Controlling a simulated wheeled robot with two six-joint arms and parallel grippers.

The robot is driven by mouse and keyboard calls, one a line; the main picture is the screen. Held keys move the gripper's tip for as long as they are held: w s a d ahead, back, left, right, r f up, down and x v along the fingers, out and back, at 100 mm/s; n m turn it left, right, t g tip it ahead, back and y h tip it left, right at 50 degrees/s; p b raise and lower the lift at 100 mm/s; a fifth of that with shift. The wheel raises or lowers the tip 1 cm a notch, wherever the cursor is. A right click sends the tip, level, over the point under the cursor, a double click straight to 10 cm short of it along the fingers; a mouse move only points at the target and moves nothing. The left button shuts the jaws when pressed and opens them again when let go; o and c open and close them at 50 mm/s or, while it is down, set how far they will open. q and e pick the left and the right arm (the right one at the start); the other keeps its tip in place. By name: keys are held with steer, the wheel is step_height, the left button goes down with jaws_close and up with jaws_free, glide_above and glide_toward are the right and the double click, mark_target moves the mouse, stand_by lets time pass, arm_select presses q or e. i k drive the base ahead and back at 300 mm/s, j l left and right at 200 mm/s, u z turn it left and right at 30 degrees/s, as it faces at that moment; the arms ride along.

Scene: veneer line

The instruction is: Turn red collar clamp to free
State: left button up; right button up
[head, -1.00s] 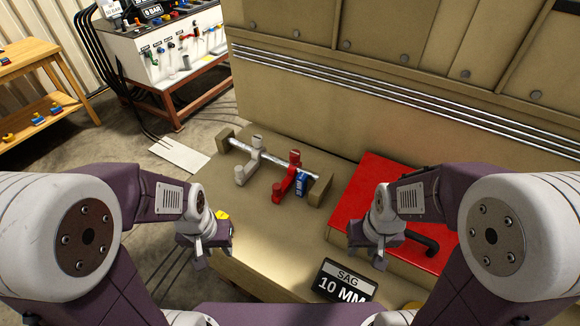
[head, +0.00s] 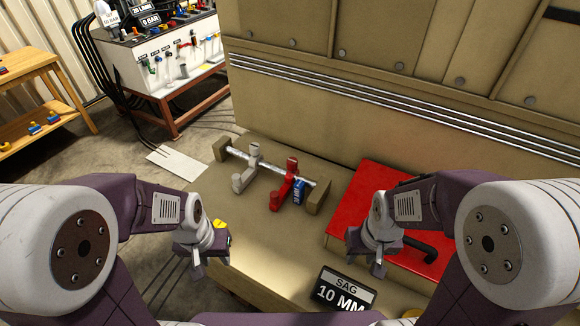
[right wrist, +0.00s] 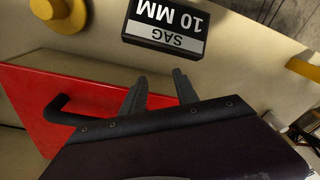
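The red collar clamp (head: 287,186) sits on a silver bar (head: 270,168) held between two beige end blocks on the bench. Its red arm comes down toward the front of the bench. A blue tag (head: 299,191) with white print is beside it on the right. A grey clamp (head: 246,170) is on the same bar to its left. My left gripper (head: 195,268) is in front and left of the clamps, apart from them; its finger gap cannot be made out. My right gripper (right wrist: 159,76) is open and empty; in the head view (head: 378,266) it is right of the clamps.
A red panel (head: 350,205) with a black handle (head: 420,247) lies to the right. A "SAG 10 MM" sign (head: 345,290) stands at the bench front. A beige cabinet (head: 370,110) rises behind. The bench top before the clamps is clear.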

mark_target(292, 162)
steer(key=i+j+u, duration=0.1)
steer(key=j, duration=0.35)
steer(key=i+j+u, duration=0.1)
steer(key=i+j, duration=0.2)
steer(key=i+j+u, duration=0.15)
steer(key=j, duration=0.35)
steer(key=i+j, duration=0.05)
